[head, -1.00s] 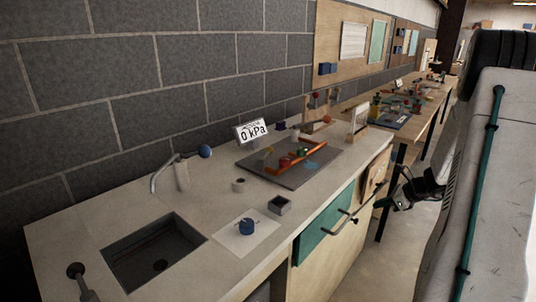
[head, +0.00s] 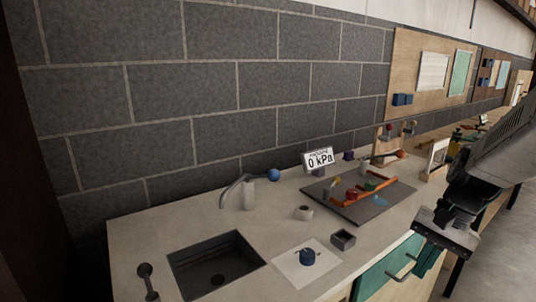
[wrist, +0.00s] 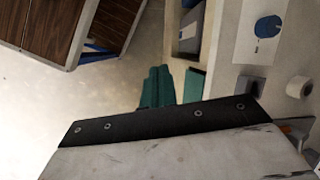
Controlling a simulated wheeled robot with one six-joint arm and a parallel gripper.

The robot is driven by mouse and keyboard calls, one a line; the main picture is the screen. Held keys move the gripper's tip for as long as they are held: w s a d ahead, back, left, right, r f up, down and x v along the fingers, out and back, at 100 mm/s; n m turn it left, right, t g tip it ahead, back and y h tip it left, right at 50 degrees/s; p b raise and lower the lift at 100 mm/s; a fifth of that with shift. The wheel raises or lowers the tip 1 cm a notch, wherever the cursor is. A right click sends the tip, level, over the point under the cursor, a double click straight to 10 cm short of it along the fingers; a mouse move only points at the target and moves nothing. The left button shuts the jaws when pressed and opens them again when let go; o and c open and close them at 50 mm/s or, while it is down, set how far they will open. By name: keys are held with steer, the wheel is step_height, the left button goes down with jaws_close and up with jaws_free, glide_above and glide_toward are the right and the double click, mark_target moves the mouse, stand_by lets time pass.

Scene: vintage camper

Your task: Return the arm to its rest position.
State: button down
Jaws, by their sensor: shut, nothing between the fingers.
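My gripper (head: 428,262) is at the right of the head view, in front of the counter and near the teal drawer front (head: 388,268). In the wrist view its two teal fingers (wrist: 158,88) lie side by side, shut and empty, pointing over the pale floor. They appear clear of the drawer beside them. My dark arm links run up to the right in the head view and hide part of the farther benches.
The counter (head: 130,228) holds a sink (head: 215,262), a blue knob on a white sheet (head: 307,256), a small grey box (head: 343,239) and a grey mat (head: 345,207) with coloured parts. A brown wooden cabinet (wrist: 40,25) stands at upper left in the wrist view. Floor between is clear.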

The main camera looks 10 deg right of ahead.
steer(key=s+a+r+n+t+h, duration=0.2)
steer(key=s+a+r+n+h, duration=0.2)
steer(key=s+a+r+n, duration=0.4)
steer(key=shift+s+a+n, duration=0.9)
steer(key=shift+s+a, duration=0.25)
steer(key=shift+a, duration=0.8)
